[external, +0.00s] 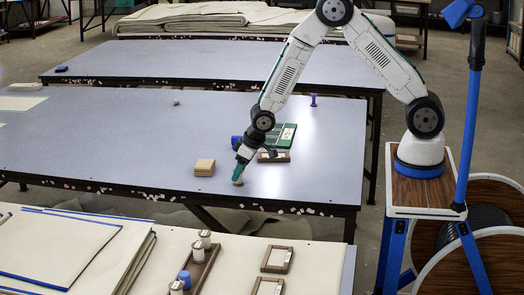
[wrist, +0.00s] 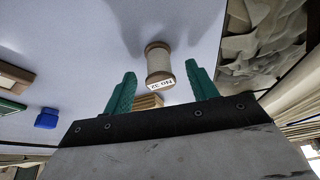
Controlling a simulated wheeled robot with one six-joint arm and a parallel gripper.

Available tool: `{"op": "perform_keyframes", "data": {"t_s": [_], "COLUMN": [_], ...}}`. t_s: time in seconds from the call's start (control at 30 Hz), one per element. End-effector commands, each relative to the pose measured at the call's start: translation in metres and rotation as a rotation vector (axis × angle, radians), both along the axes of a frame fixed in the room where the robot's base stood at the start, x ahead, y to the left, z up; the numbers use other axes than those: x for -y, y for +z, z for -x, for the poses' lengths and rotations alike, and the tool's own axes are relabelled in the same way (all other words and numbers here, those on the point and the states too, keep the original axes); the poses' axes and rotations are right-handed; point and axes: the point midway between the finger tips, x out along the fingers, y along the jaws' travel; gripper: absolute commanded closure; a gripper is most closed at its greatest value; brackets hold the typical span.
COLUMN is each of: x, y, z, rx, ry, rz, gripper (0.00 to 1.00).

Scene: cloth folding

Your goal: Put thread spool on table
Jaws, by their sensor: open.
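A thread spool (wrist: 158,64) with pale thread, brown wooden ends and a label reading "No 32" shows in the wrist view, between and slightly beyond my fingertips. It appears to be on the grey table (external: 110,150). In the external view only a small brownish bit of the spool (external: 238,183) shows under my gripper (external: 241,174), near the table's front edge. My gripper has green fingers, spread apart on either side of the spool, with gaps at both sides. It reaches down at a slant.
A stack of tan blocks (external: 204,167) stands left of my gripper. A blue object (external: 236,141), a green box (external: 284,134) and a wooden frame (external: 273,157) lie behind it. The front table holds a tray of spools (external: 201,264) and frames (external: 277,259). The table's left part is mostly clear.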

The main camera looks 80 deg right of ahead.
Motion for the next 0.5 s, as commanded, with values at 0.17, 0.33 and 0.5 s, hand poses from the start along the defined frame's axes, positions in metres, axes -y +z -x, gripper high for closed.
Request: {"op": "perform_keyframes", "data": {"t_s": [0.17,0.33,0.5], "x": [0.0004,0.0004,0.0004], "y": [-0.0154,-0.0158,-0.0157], "z": [-0.0062,-0.0066,-0.0065], "rx": [-0.002,-0.001,-0.001], "ry": [0.0,0.0,0.0], "rz": [-0.001,-0.001,-0.001], "gripper": [0.42,0.42,0.73]}}
